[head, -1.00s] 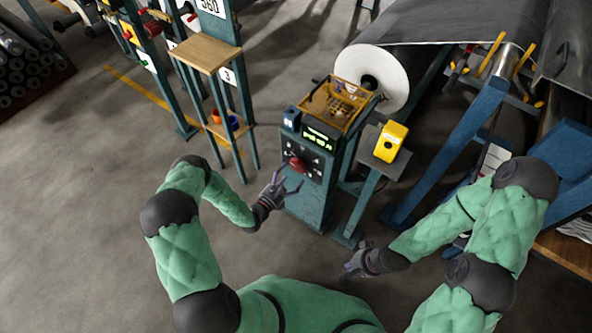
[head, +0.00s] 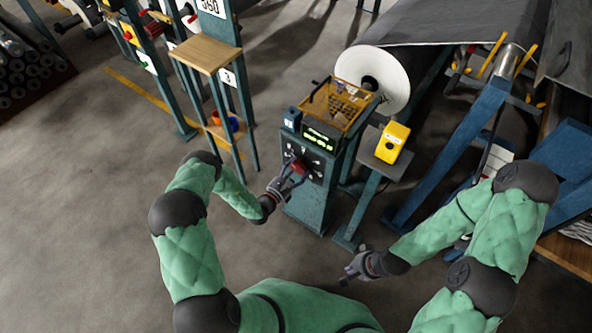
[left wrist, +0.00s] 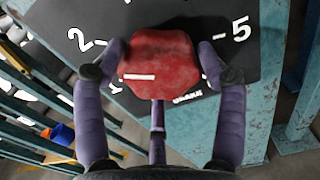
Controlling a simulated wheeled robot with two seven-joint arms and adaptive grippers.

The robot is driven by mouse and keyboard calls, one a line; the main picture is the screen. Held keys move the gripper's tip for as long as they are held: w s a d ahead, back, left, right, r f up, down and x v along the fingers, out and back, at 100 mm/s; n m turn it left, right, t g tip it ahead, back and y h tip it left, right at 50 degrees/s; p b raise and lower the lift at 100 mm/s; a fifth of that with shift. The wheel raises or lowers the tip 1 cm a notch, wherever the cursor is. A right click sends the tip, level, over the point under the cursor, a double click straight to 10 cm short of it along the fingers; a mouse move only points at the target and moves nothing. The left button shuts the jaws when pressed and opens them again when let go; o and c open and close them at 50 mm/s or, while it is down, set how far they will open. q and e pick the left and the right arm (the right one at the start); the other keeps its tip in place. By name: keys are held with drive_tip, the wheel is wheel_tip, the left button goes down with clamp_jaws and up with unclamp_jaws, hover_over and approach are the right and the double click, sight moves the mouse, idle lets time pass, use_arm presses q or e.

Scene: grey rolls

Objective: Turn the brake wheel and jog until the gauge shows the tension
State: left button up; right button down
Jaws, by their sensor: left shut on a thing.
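The red brake wheel (head: 299,167) sits on the dark dial panel of a teal console (head: 309,205). In the left wrist view the wheel (left wrist: 160,62) has a white line pointing left, between the numeral 2 and a lower numeral that is partly hidden; a 5 is at right. My left gripper (head: 290,175) is shut on the wheel, its fingers around both sides (left wrist: 160,75). A green lit display (head: 318,138), too small to read, is above the panel. My right gripper (head: 357,267) hangs empty in front of the yellow box's stand; its finger opening is unclear.
A yellow box with a black button (head: 391,142) stands on a post right of the console. An amber-topped tray (head: 338,103) is on the console. A large grey roll (head: 372,80) is behind. A wooden-topped stand (head: 205,53) is at left. Floor in front is clear.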

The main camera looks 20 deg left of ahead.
use_arm(q)
drive_tip(key=shift+s+d+f+n, duration=0.1)
drive_tip(key=shift+n, duration=0.2)
drive_tip(key=n, duration=0.4)
drive_tip(key=shift+d+f+p, duration=0.1)
drive_tip(key=shift+p, duration=0.25)
drive_tip(key=shift+s, duration=0.1)
drive_tip(key=o, duration=1.1)
drive_tip(key=shift+s+a, duration=0.1)
drive_tip(key=shift+a, duration=0.1)
drive_tip(key=v, duration=1.1)
drive_tip(key=shift+s, duration=0.3)
